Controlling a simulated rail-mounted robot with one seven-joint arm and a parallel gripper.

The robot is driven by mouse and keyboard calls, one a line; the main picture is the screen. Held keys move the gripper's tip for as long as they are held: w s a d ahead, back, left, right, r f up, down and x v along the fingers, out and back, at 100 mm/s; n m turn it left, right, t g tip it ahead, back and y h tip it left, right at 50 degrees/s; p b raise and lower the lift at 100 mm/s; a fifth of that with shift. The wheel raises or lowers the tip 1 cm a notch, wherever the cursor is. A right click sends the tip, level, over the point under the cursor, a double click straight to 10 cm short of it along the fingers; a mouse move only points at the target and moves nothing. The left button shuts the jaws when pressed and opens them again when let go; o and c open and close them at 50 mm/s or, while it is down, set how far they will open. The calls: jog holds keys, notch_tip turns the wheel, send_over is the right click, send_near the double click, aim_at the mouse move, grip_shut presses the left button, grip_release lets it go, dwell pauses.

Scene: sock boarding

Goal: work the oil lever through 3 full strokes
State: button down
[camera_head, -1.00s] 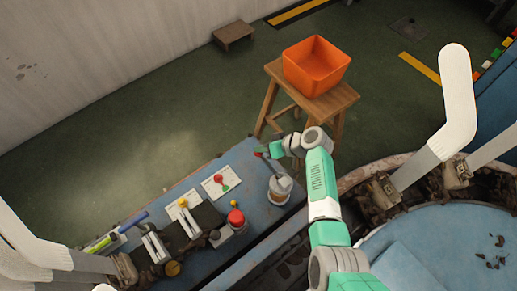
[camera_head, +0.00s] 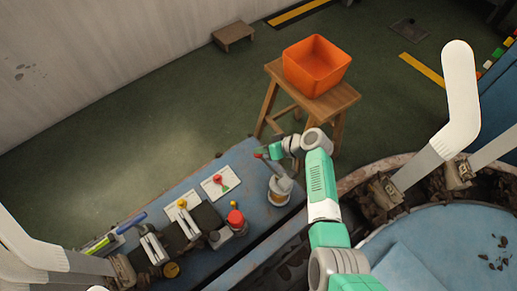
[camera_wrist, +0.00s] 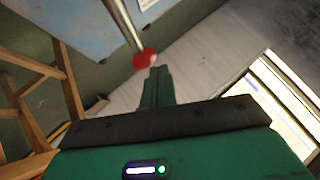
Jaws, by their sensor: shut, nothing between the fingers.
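The oil lever is a thin metal rod with a red knob (camera_wrist: 145,59), seen at the top of the wrist view. In the head view its red end (camera_head: 260,156) shows beside my gripper (camera_head: 270,151), above the small oil pot (camera_head: 280,189) on the blue bench. In the wrist view my gripper (camera_wrist: 160,70) has its green fingers together and empty. The knob lies just at the fingertips, slightly to their left. I cannot tell whether they touch.
An orange bin (camera_head: 316,66) stands on a wooden stool (camera_head: 340,100) behind the gripper. The blue bench (camera_head: 240,160) holds a red button (camera_head: 236,217), labelled cards and small levers. White sock forms (camera_head: 460,95) rise at both sides of the round blue table.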

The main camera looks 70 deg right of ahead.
jog(key=shift+w+f+b, duration=0.1)
jog(key=shift+f+b, duration=0.9)
dwell(0.7)
jog(key=shift+r, duration=0.1)
dwell(0.4)
jog(key=shift+s+a+r+p, duration=0.1)
jog(key=shift+s+r+p, duration=0.05)
jog(key=shift+r+p, duration=1.15)
jog(key=shift+s+a+r+p, duration=0.1)
jog(key=shift+s+r+p, duration=0.05)
jog(key=shift+r+p, duration=1.1)
jog(key=shift+r, duration=0.15)
jog(key=r+p, duration=0.4)
jog(key=shift+s+a+r, duration=0.1)
jog(key=shift+s+r, duration=0.15)
jog(key=shift+r, duration=0.1)
jog(key=shift+r, duration=0.1)
dwell(2.1)
